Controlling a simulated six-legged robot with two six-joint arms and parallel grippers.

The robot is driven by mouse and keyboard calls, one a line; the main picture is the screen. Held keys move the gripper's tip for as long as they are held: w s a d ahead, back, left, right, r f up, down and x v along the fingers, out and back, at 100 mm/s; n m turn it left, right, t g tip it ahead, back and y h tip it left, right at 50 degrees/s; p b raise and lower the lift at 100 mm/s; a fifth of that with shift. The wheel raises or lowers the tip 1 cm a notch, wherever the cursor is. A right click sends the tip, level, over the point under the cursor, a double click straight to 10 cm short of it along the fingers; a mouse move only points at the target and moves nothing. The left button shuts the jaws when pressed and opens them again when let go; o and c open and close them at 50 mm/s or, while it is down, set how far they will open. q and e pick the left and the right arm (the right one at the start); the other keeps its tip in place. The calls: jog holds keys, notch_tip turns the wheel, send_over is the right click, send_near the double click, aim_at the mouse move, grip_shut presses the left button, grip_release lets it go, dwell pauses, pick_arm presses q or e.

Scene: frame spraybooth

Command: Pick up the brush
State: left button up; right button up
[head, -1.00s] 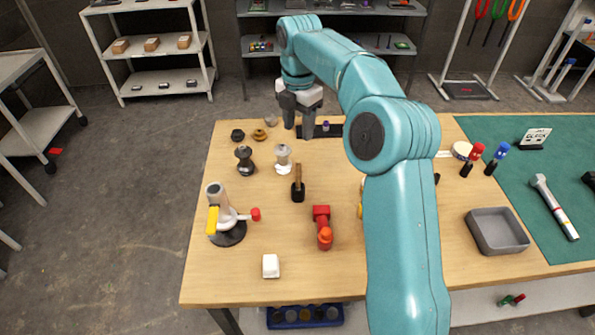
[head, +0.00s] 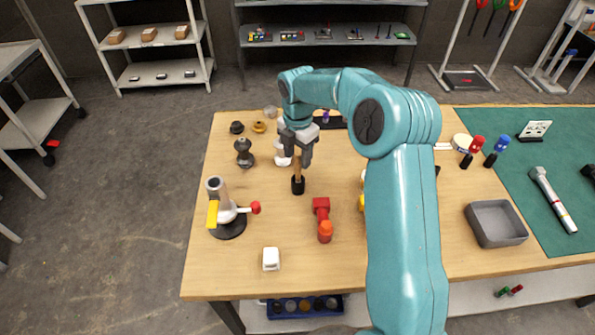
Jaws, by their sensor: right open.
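The brush (head: 298,184) lies on the wooden table, with a dark head toward me and a wooden handle pointing away. My right gripper (head: 297,160) is over the far end of the handle, with its fingers pointing down and apart. The fingers partly cover the handle, and I cannot tell whether they touch it. My left gripper is not in view.
Close by are a white-topped tamper (head: 283,158), a dark tamper (head: 244,153), a red tool (head: 322,220) and a grey-and-yellow device (head: 226,208). A white block (head: 271,259) sits near the front edge. A grey tray (head: 496,223) is at the right.

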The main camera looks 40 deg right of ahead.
aim_at(298, 173)
notch_tip(298, 173, down, 2)
jog(key=shift+f, duration=0.15)
jog(key=shift+d+f, duration=0.15)
jog(key=shift+f, duration=0.2)
jog(key=c, duration=0.8)
grip_shut()
jog(key=shift+r, duration=0.1)
